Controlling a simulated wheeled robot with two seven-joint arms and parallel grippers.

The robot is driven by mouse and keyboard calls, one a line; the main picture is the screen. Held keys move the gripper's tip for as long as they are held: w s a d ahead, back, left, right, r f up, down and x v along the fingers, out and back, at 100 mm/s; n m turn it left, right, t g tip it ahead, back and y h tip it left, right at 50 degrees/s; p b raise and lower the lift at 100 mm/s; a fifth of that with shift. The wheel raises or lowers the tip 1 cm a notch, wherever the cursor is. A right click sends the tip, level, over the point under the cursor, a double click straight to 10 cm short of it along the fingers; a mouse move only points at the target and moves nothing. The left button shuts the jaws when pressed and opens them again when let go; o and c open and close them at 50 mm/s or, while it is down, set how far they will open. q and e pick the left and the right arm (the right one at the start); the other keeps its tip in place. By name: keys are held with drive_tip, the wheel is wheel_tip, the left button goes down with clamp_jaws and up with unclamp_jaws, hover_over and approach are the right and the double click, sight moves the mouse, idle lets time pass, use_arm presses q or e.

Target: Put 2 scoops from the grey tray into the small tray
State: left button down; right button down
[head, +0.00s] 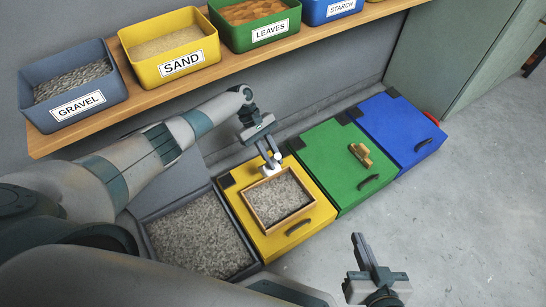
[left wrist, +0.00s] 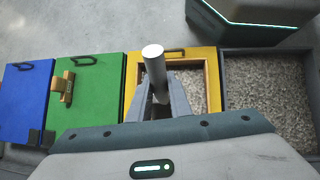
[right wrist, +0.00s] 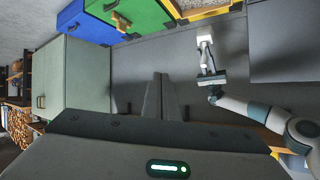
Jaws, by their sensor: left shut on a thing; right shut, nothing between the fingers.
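The small tray (head: 250,213), with a wooden rim, sits on the yellow lid (head: 314,220) and holds grey gravel. The grey tray (head: 155,257) is the open dark bin to its left, full of gravel. My left gripper (head: 268,143) is shut on the handle of a white scoop (head: 271,168). The scoop is at the small tray's back edge; whether it touches and what it holds cannot be told. The handle end (left wrist: 153,55) shows between the fingers in the left wrist view. My right gripper (head: 358,245) is shut and empty, over the floor at the front right.
A green lid (head: 320,150) with a wooden brush-like object (head: 360,154) and a blue lid (head: 400,125) lie to the right. A shelf (head: 105,125) above carries gravel (head: 75,85), sand (head: 170,47) and leaves (head: 255,25) bins. The floor in front is clear.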

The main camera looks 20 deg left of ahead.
use_arm(q)
drive_tip(key=shift+r+p, duration=0.1)
drive_tip(key=shift+p, duration=0.75)
drive_tip(key=shift+r+t+y+p, duration=0.1)
drive_tip(key=shift+t+y+p, duration=0.3)
drive_tip(key=shift+p, duration=0.3)
drive_tip(key=y+p, duration=0.1)
drive_tip(key=p, duration=0.2)
drive_tip(key=shift+r+t, duration=0.15)
drive_tip(key=shift+t, duration=0.15)
drive_tip(key=y+p, duration=0.1)
drive_tip(key=p, duration=0.2)
drive_tip(key=shift+r+t, duration=0.1)
drive_tip(key=shift+t, duration=0.3)
use_arm(e)
drive_tip(key=s+d+f+g+h, duration=0.4)
drive_tip(key=s+d+f+g, duration=0.3)
drive_tip(key=s+d+g, duration=0.3)
use_arm(q)
drive_tip(key=shift+p, duration=0.7)
drive_tip(key=shift+t+y+p, duration=0.3)
drive_tip(key=shift+y+p, duration=0.1)
drive_tip(key=shift+p, duration=0.3)
use_arm(e)
wheel_tip(320, 180, down, 8)
drive_tip(key=w+t, duration=0.1)
drive_tip(key=shift+w+d+m, duration=0.3)
drive_tip(key=shift+w+d, duration=0.05)
drive_tip(key=shift+d, duration=0.1)
drive_tip(key=shift+f, duration=0.1)
